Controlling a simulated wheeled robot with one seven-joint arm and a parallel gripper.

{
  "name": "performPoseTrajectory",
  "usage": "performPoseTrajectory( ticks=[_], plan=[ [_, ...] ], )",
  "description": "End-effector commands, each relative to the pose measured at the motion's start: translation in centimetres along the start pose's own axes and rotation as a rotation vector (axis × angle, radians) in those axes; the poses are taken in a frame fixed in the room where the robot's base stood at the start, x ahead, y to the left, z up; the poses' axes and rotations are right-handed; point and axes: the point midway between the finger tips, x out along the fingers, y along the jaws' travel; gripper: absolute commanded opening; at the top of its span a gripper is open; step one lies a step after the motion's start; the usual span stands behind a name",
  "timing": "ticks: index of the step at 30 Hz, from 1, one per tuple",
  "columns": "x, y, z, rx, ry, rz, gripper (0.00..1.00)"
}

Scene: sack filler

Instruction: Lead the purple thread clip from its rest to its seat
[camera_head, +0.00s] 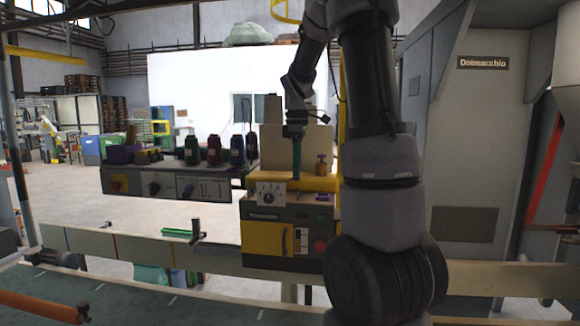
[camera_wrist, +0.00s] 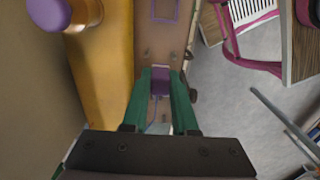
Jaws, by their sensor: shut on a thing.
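The purple thread clip (camera_wrist: 160,84) is between the green fingertips of my gripper (camera_wrist: 161,76) in the wrist view. My gripper is shut on it, and its lower part lies between the fingers. In the head view my gripper (camera_head: 297,165) points down in front of the beige housing, above the yellow-topped sewing unit; the clip is too small to make out there. A purple rectangular outline (camera_wrist: 178,16) lies on the brown surface ahead of the fingertips in the wrist view. I cannot tell for sure whether it marks the seat.
A yellow-orange post with a purple cap (camera_wrist: 48,12) stands at upper left in the wrist view. The yellow ledge (camera_wrist: 104,75) runs beside the fingers. Several thread spools (camera_head: 213,150) stand on the panel to the left in the head view. A green-topped bracket (camera_head: 182,233) sits on the front rail.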

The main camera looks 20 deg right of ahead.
Motion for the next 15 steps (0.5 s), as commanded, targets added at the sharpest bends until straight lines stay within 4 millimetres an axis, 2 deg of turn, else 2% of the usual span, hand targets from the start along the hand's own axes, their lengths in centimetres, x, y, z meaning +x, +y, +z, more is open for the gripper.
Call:
performPoseTrajectory(
  ticks=[3,15],
  plan=[
    [0.0,0.0,0.8,0.000,0.000,0.000,0.00],
    [2.9,-0.1,0.8,-0.001,-0.001,-0.003,0.00]
  ],
)
